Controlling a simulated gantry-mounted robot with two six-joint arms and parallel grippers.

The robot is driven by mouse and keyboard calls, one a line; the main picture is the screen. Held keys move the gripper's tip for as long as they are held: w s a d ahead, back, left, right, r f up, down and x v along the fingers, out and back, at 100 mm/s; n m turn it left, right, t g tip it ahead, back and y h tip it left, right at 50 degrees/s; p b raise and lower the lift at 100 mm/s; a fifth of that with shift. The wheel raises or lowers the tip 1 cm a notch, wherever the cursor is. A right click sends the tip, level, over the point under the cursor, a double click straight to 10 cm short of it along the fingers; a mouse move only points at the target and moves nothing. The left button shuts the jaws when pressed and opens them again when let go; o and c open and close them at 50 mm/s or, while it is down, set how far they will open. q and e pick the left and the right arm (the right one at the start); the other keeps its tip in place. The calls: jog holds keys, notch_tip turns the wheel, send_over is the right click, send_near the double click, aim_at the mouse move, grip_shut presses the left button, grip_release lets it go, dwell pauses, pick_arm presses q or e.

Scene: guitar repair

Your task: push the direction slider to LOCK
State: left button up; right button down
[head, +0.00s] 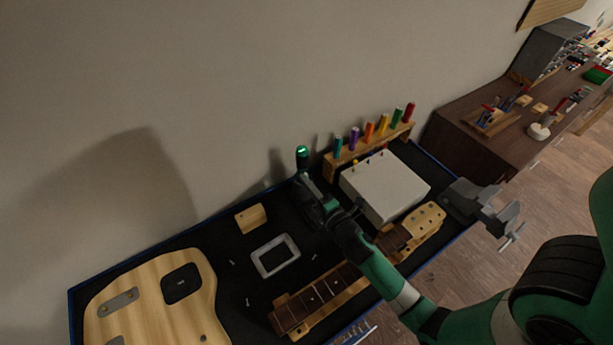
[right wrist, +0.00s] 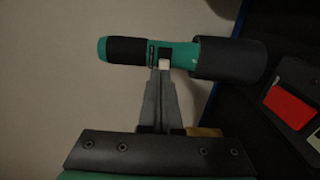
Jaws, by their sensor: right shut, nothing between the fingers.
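A teal and black powered driver (head: 302,155) stands upright near the back edge of the mat, by the wall. In the right wrist view the driver (right wrist: 185,54) lies across the picture, with a black grip on the left and a dark wide cylinder on the right. My right gripper (right wrist: 163,68) is shut and empty, its fingertips at the middle of the driver's teal body. A small dark recess, likely the direction slider (right wrist: 165,53), shows just beyond the tips. Its setting is too small to read, and I cannot tell contact. In the head view my right gripper (head: 306,180) is beside the driver, partly hidden by my wrist.
A rack of coloured-handled tools (head: 372,135) and a white box (head: 385,187) stand right of the driver. A guitar body (head: 150,300), a grey frame (head: 275,255), a wooden block (head: 250,218) and a guitar neck (head: 320,295) lie on the mat. A vise (head: 485,203) is at the right edge.

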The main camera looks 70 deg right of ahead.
jog(key=shift+s+d+p, duration=0.2)
jog(key=shift+d+p, duration=0.1)
dwell(0.4)
jog(key=shift+w+a, duration=0.1)
jog(key=shift+a, duration=0.1)
jog(key=b+v, duration=0.2)
jog(key=v, duration=0.5)
dwell(0.4)
dwell(0.4)
